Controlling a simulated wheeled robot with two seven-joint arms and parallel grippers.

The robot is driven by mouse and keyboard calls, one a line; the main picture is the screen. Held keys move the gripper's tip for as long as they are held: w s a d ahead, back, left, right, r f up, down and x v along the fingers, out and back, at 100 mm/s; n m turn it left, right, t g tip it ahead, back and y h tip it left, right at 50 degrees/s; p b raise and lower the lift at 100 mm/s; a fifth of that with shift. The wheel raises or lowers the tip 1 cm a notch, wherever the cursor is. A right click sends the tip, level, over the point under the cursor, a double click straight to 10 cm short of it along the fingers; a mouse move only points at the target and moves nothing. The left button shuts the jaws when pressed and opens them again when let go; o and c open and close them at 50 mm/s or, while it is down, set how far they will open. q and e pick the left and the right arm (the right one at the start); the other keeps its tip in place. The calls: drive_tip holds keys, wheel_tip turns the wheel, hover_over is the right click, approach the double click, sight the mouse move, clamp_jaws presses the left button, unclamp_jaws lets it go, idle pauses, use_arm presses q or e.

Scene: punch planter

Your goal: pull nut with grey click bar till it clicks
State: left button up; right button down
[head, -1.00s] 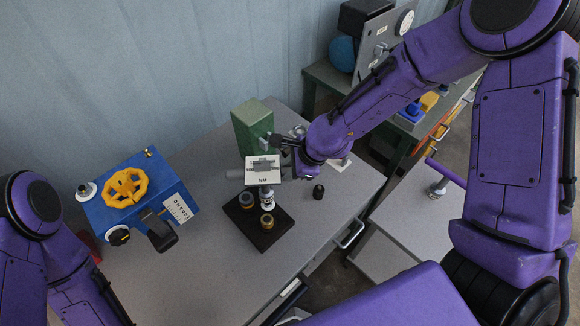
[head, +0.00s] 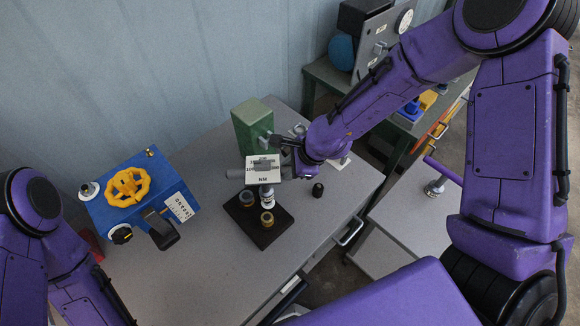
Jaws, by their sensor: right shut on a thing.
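A silver post (head: 266,193) stands under the card, on a black plate (head: 270,235). The nut itself is too small or hidden to make out. My right gripper (head: 278,147) is at the card's back right edge, shut on what looks like the bar's other end. The card and my wrist hide most of that grip.
Dark and brass fittings (head: 267,219) stand on the plate, and a small black knob (head: 318,190) to its right. A green block (head: 252,127) stands close behind my right gripper. A blue box (head: 139,203) with a yellow handwheel (head: 128,187) is at left. The front bench is clear.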

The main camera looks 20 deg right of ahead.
use_arm(q)
drive_tip(key=shift+r, duration=0.25)
use_arm(e)
drive_tip(key=shift+r, duration=0.1)
use_arm(q)
drive_tip(key=shift+f+b, duration=1.25)
drive_tip(key=shift+f, duration=0.05)
use_arm(e)
drive_tip(key=shift+f, duration=2.3)
use_arm(q)
drive_tip(key=shift+r+p, duration=1)
drive_tip(key=shift+p, duration=0.05)
drive_tip(key=shift+r, duration=0.2)
drive_tip(key=shift+f, duration=0.1)
use_arm(e)
drive_tip(key=s+a+m+t+h, duration=0.1)
drive_tip(key=s+a+m+h, duration=0.3)
drive_tip(key=m, duration=0.8)
drive_tip(key=shift+s+a+h, duration=0.2)
drive_tip(key=shift+a+h, duration=0.6)
drive_tip(key=shift+a, duration=0.05)
